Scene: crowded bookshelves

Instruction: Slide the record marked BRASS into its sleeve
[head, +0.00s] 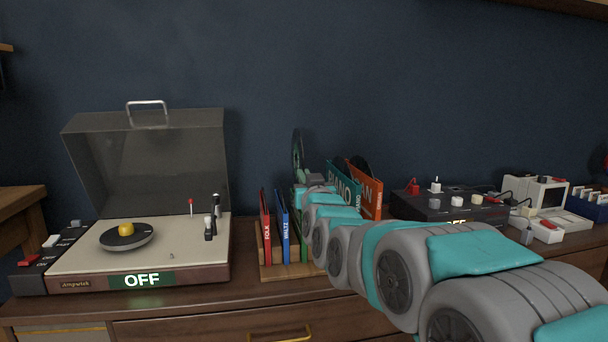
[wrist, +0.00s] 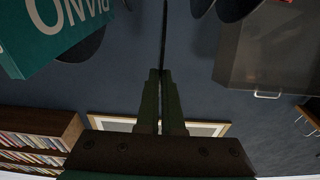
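A dark record with a greenish label (head: 298,154) stands upright, nearly edge-on, above the sleeve rack in the head view. In the wrist view it is a thin dark line (wrist: 164,38) running up from between the fingers. My gripper (wrist: 161,100) is shut on this record. In the head view my gripper (head: 314,181) is partly hidden by my arm. I cannot read BRASS on the label. A green sleeve (head: 304,248) stands below the record, mostly hidden by my arm; its title is not readable. I cannot tell whether the record's lower edge touches it.
The wooden rack (head: 275,272) also holds a red FOLK sleeve (head: 265,228), a blue WALTZ sleeve (head: 282,226), a teal PIANO sleeve (head: 345,184) and an orange sleeve (head: 368,186). An open-lidded record player (head: 140,262) stands left. A dark control box (head: 450,208) stands right.

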